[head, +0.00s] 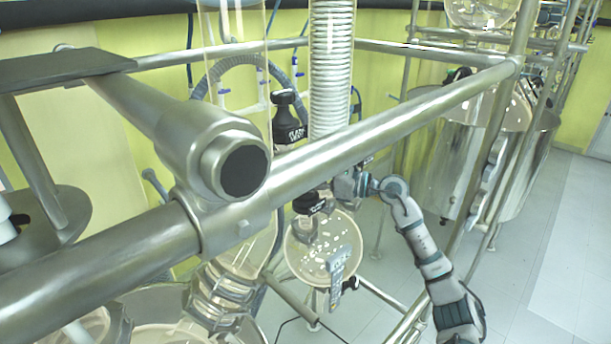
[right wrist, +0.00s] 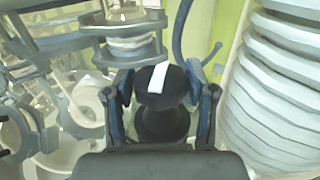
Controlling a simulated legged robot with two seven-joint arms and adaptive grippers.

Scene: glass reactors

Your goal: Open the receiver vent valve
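Two black valve knobs show in the head view: an upper black knob (head: 286,98) above a labelled black collar, and a lower black knob (head: 309,203) with white lettering, below the rail. My right gripper (head: 346,184) is just right of the lower knob, partly hidden by the rail. In the right wrist view a black knob (right wrist: 164,84) with a white stripe stands between the fingers of my right gripper (right wrist: 165,95). The fingers are apart, one on each side, with narrow gaps seen. Which knob is the vent valve is not clear. My left gripper is out of view.
A thick steel rail (head: 400,118) crosses in front of the glassware. A coiled glass condenser (head: 331,70) stands behind it. A round glass vessel (head: 318,262) hangs below. Steel vessels (head: 430,170) stand at the right. The floor at far right is clear.

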